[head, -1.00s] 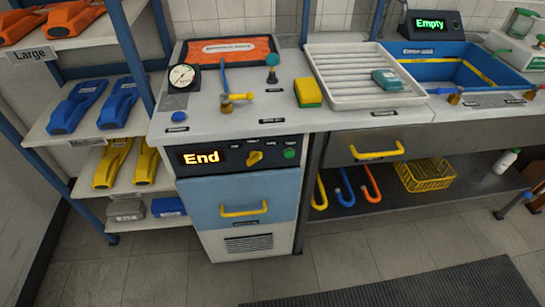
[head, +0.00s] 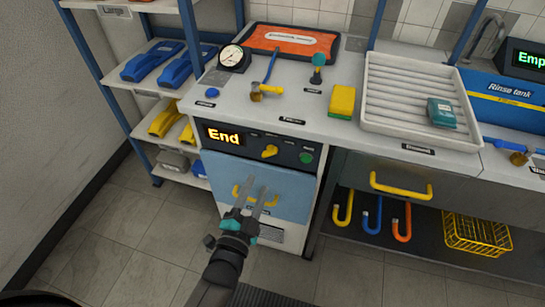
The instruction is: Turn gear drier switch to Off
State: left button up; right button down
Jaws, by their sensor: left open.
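The drier cabinet has a dark control panel (head: 240,146) with a lit display (head: 223,136) that reads "End". A yellow rotary switch (head: 269,151) sits right of the display. Its small labels are too blurred to read, so its setting cannot be told. A green button (head: 306,158) is to its right. My left gripper (head: 252,189) is open and empty, below the switch in the picture and in front of the blue door (head: 283,192). It partly covers the door's yellow handle (head: 239,193). My right gripper does not show.
The counter above holds a gauge (head: 234,58), a yellow-green sponge (head: 342,101) and a white ribbed tray (head: 376,122). A drawer handle (head: 401,186) and hanging hooks (head: 372,217) are to the right. Shelves with blue and yellow items stand left. The floor in front is open.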

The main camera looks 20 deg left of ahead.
aim_at(270, 155)
pick_arm(q)
jog(key=w+b, duration=0.1)
jog(key=w, duration=0.5)
jog(key=w+b, duration=0.1)
jog(key=w, duration=0.3)
jog(key=shift+d+b, duration=0.25)
jog(key=shift+b, duration=0.05)
jog(key=shift+w, duration=0.55)
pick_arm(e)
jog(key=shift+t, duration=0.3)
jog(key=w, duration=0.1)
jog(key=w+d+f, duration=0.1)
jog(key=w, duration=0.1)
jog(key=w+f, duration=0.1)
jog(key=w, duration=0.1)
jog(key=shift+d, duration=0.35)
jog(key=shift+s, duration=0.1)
pick_arm(q)
grip_shut()
